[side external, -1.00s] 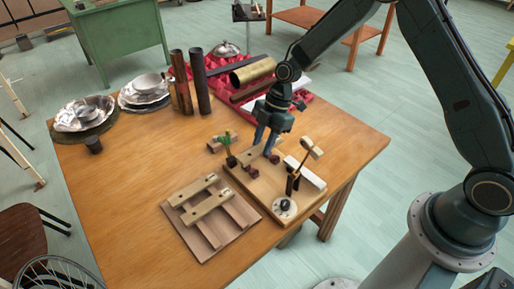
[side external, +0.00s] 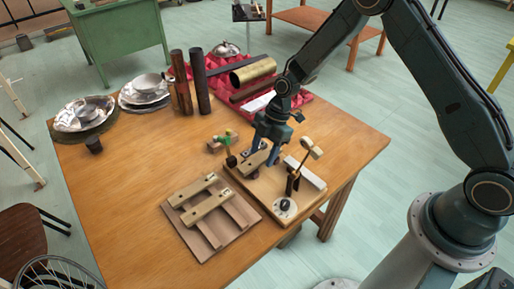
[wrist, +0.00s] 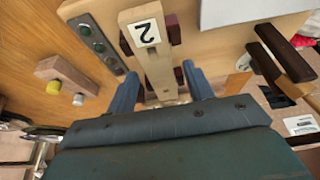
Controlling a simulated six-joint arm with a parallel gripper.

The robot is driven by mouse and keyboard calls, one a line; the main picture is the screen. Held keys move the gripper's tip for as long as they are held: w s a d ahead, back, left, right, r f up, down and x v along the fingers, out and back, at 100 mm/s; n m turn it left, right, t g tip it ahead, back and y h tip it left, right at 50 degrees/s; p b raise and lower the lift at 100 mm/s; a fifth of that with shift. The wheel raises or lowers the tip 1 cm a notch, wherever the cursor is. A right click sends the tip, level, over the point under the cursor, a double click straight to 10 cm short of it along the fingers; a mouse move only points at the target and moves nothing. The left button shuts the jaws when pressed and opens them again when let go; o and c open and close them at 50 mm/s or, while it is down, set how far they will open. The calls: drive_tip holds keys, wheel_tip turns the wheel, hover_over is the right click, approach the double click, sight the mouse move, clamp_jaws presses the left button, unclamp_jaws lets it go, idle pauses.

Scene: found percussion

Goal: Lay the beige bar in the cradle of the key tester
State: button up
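The beige bar (side external: 254,162), marked "2", lies over the key tester's wooden base (side external: 260,184). In the wrist view the bar (wrist: 158,65) runs lengthwise between my fingers. Dark red cradle blocks (wrist: 173,28) show on both sides of it, and it lines up between them. I cannot tell whether it is fully seated. My gripper (side external: 266,150) is low over the tester. Its blue fingers (wrist: 162,90) straddle the bar with a narrow gap visible on each side, so it looks open. The bar's far end is hidden behind my gripper body.
A wooden rack (side external: 240,212) with two beige bars stands left of the tester. A mallet on dark posts (side external: 293,182) and a white strip (side external: 308,176) stand at the tester's right. A green-topped item (side external: 224,143) stands close behind-left. Tubes and metal bowls occupy the back.

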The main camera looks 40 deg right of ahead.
drive_tip(key=shift+r, duration=0.1)
drive_tip(key=v, duration=1.2)
drive_tip(key=shift+r, duration=0.1)
idle(0.6)
drive_tip(key=s+d+r+m+t+h, duration=0.1)
drive_tip(key=s+r+m, duration=0.4)
drive_tip(key=r, duration=0.4)
drive_tip(key=s+d+r+m+t+h, duration=0.15)
drive_tip(key=s+r+m, duration=0.25)
drive_tip(key=s+r, duration=0.4)
drive_tip(key=s+d+r+m+t+h, duration=0.2)
drive_tip(key=s+m, duration=0.7)
drive_tip(key=s, duration=0.7)
drive_tip(key=shift+r+t, duration=0.55)
drive_tip(key=shift+r, duration=0.2)
